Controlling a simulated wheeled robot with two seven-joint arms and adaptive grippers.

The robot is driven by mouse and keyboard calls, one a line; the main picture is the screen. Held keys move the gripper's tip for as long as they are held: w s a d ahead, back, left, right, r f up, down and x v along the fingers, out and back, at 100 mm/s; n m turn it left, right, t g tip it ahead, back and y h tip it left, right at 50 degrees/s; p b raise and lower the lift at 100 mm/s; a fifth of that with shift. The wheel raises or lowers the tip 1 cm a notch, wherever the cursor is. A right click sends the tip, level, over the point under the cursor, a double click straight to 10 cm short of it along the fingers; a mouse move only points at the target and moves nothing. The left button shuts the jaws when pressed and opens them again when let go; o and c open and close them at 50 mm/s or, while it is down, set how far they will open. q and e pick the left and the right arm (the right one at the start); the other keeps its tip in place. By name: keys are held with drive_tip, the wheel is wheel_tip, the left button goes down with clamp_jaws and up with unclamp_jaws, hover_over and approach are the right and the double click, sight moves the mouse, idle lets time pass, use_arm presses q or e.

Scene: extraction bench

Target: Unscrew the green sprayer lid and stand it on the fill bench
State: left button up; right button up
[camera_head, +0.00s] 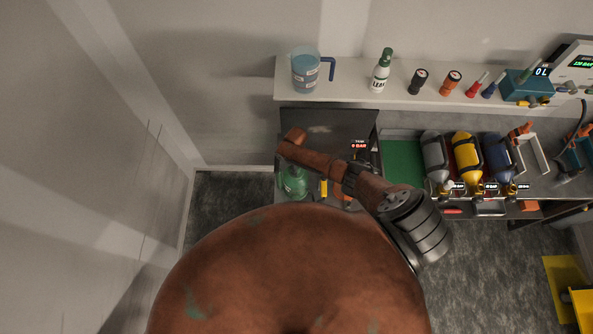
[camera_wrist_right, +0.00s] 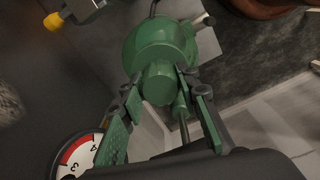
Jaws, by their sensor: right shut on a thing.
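The green sprayer (camera_head: 293,182) stands by the dark bench at the left in the head view, partly covered by my arm. In the right wrist view its rounded green body (camera_wrist_right: 160,42) has the green lid (camera_wrist_right: 158,84) facing the camera. My right gripper (camera_wrist_right: 163,78) has its fingers on either side of the lid and is shut on it. I cannot tell whether the lid is still threaded on. The right gripper's fingers cannot be made out in the head view. My left gripper is in neither view. A bench top (camera_head: 329,122) shows dark behind the sprayer.
Grey, yellow (camera_head: 467,155) and blue cylinders lie right of a green mat (camera_head: 402,158). A shelf (camera_head: 350,91) above holds a blue jug (camera_head: 306,73), a leak bottle (camera_head: 381,72) and tools. A round gauge (camera_wrist_right: 78,158) is near the gripper.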

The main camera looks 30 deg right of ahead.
drive_tip(key=n+b, duration=0.1)
drive_tip(key=n, duration=0.5)
drive_tip(key=shift+f+n+b, duration=0.1)
drive_tip(key=shift+n+b, duration=0.2)
drive_tip(key=shift+b, duration=0.05)
clamp_jaws()
drive_tip(key=n+b, duration=0.1)
drive_tip(key=n, duration=0.4)
drive_tip(key=n+b, duration=0.1)
drive_tip(key=n, duration=0.2)
drive_tip(key=n+b, duration=0.3)
drive_tip(key=n, duration=0.4)
drive_tip(key=n+b, duration=0.1)
drive_tip(key=n, duration=0.2)
drive_tip(key=n+b, duration=0.1)
drive_tip(key=n, duration=0.1)
drive_tip(key=shift+s+n, duration=0.15)
drive_tip(key=shift+n, duration=0.25)
drive_tip(key=o, duration=1.3)
unclamp_jaws()
drive_tip(key=shift+c, duration=0.2)
drive_tip(key=shift+r, duration=0.2)
